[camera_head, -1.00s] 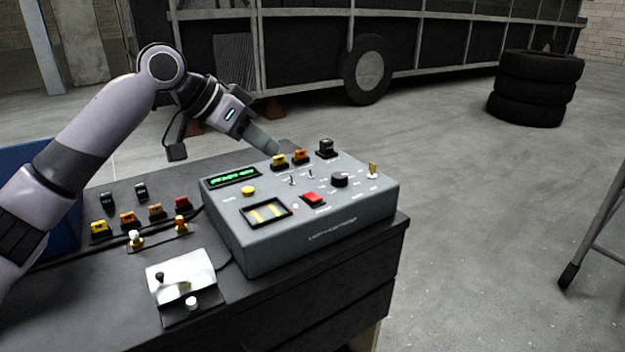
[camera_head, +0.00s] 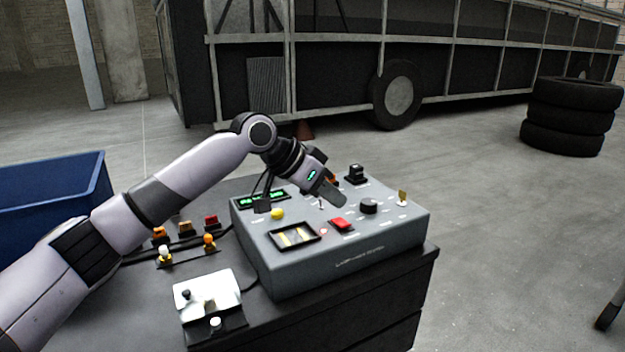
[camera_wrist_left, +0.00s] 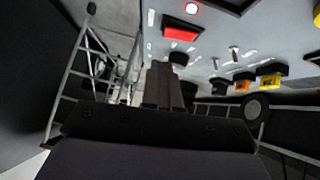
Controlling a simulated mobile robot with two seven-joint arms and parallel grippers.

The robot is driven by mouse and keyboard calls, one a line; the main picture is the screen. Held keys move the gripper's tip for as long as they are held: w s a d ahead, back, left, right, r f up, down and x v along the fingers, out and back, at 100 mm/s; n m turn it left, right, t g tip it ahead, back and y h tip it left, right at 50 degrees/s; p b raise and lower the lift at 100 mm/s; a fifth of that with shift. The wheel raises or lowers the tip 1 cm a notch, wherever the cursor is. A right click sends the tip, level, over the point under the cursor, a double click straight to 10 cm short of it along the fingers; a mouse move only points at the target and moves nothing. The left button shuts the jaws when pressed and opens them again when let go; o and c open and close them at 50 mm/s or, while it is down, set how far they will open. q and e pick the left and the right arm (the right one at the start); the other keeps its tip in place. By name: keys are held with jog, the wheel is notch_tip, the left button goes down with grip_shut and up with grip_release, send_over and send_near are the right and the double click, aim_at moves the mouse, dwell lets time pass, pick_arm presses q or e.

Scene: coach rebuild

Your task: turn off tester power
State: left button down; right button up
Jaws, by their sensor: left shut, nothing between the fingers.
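The grey tester box (camera_head: 350,250) stands on the dark bench. A red rocker switch (camera_head: 342,224) is on its top, with a small lit red lamp just left of it. A black knob (camera_head: 369,206) is to the right of the switch. My left gripper (camera_head: 335,200) is shut and empty, above the top panel just behind the red switch. In the left wrist view its closed fingers (camera_wrist_left: 163,85) show near the red switch (camera_wrist_left: 180,33), apart from it in the picture. My right gripper is not in view.
A yellow button (camera_head: 278,213), a framed meter (camera_head: 293,235), a black plug (camera_head: 355,172) and a yellow-topped key switch (camera_head: 403,197) are on the tester. Loose connectors and a white-topped box (camera_head: 207,292) lie on the bench. A blue bin (camera_head: 60,195) is at left.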

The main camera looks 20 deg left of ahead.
aim_at(343, 227)
pick_arm(q)
jog(key=f, duration=0.4)
jog(key=shift+s+d, duration=0.15)
jog(key=shift+d, duration=0.1)
jog(key=shift+s+d+f+m+t+y+p, duration=0.15)
jog(key=shift+s+f+m+t+y+p, duration=0.25)
jog(key=shift+p, duration=0.7)
jog(key=shift+w+f, duration=0.1)
jog(key=shift+w, duration=0.1)
jog(key=shift+w+a+r+p, duration=0.2)
jog(key=shift+a+r+p, duration=0.05)
jog(key=shift+a+p, duration=0.05)
jog(key=shift+w+a+p, duration=0.3)
